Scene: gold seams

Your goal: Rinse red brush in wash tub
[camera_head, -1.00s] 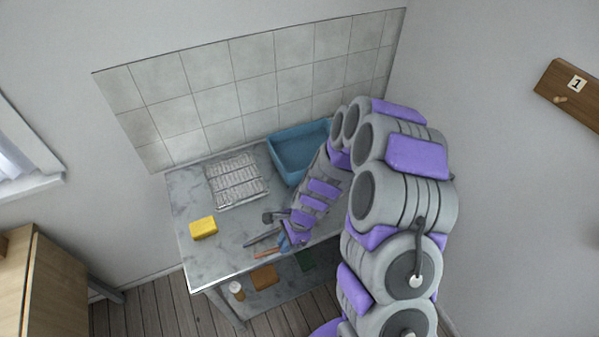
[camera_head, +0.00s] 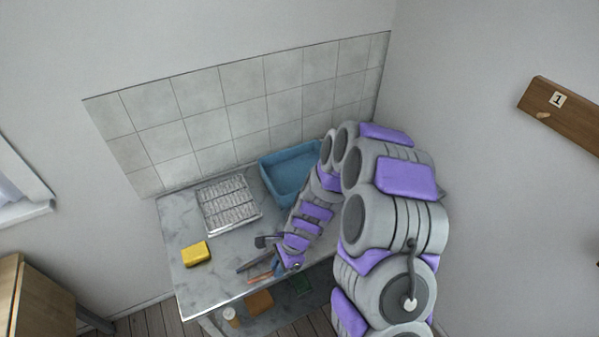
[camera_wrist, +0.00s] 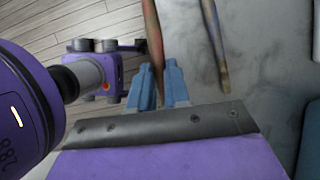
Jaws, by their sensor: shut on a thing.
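The blue wash tub (camera_head: 291,188) stands at the back right of the marble-topped table, partly behind my arm. My gripper (camera_head: 279,268) is low over the table's front edge, in front of the tub. In the wrist view its two blue fingers (camera_wrist: 160,86) are shut on a thin reddish-brown handle, which looks like the red brush (camera_wrist: 153,40). A reddish-orange stick, apparently this brush (camera_head: 261,277), shows beside the gripper in the head view. Its bristles cannot be made out.
A second stick-like brush (camera_wrist: 215,42) is by the gripper over the marble. A ribbed metal rack (camera_head: 228,203) and a yellow sponge-like block (camera_head: 195,253) are on the table's left half. A lower shelf holds a brown block (camera_head: 260,302) and a small cup (camera_head: 231,317). Bare marble (camera_head: 218,270) lies in front.

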